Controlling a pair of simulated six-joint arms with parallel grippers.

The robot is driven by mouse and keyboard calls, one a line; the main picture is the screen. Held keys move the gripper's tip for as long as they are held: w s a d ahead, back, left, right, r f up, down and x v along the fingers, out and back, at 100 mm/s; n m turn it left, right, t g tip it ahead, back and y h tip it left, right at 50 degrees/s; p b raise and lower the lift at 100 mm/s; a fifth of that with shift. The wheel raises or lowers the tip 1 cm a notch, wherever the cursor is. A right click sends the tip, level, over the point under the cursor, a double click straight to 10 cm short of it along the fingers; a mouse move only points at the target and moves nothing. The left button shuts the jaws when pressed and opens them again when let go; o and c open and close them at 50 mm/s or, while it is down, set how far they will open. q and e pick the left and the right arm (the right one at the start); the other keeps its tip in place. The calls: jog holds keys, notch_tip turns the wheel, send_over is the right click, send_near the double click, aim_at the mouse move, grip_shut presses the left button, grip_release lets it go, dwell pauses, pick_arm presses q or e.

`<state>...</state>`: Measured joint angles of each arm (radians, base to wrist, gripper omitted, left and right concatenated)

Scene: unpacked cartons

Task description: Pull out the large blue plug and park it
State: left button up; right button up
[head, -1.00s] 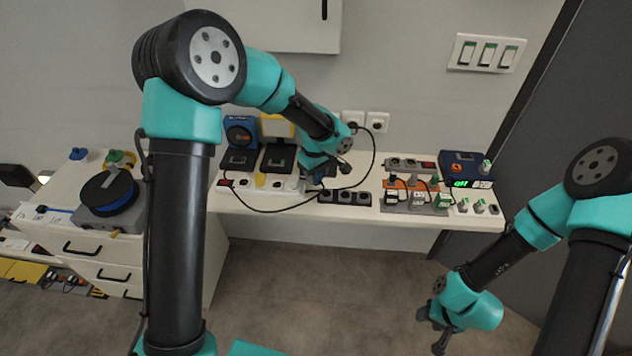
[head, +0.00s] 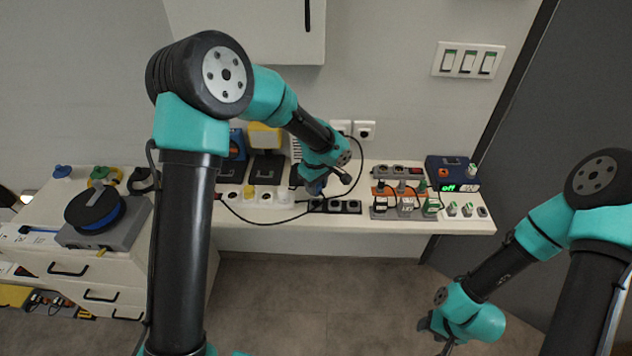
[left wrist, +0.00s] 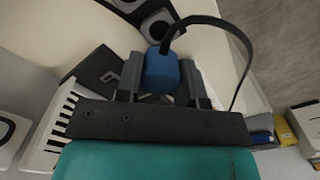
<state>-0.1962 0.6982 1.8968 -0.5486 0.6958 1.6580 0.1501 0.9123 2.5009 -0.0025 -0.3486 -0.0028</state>
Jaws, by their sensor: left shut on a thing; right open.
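My left gripper (head: 314,189) is low over the bench, at the left end of a black socket strip (head: 346,207). In the left wrist view its fingers (left wrist: 160,82) are shut on the large blue plug (left wrist: 161,70), one on each side. A black cable (left wrist: 212,20) leaves the plug and arcs to the right. Grey round sockets in black housings (left wrist: 156,24) lie just beyond the plug. I cannot tell whether the plug touches them; its prongs are hidden. In the head view the arm mostly covers the plug. My right gripper (head: 436,325) is open and empty, in front of the bench.
The white bench (head: 270,235) carries a row of light sockets (head: 232,194), an orange-and-grey strip with plugs (head: 405,205) and a blue box with a green "off" display (head: 452,172). A cable reel (head: 95,208) stands on the left cabinet. The floor in front is clear.

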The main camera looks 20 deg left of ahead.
aim_at(316, 204)
pick_arm(q)
jog(key=shift+f, duration=1.9)
jog(key=shift+f, duration=0.7)
dwell(1.1)
jog(key=o, duration=1.2)
notch_tip(316, 204, up, 18)
jog(key=shift+f, duration=0.25)
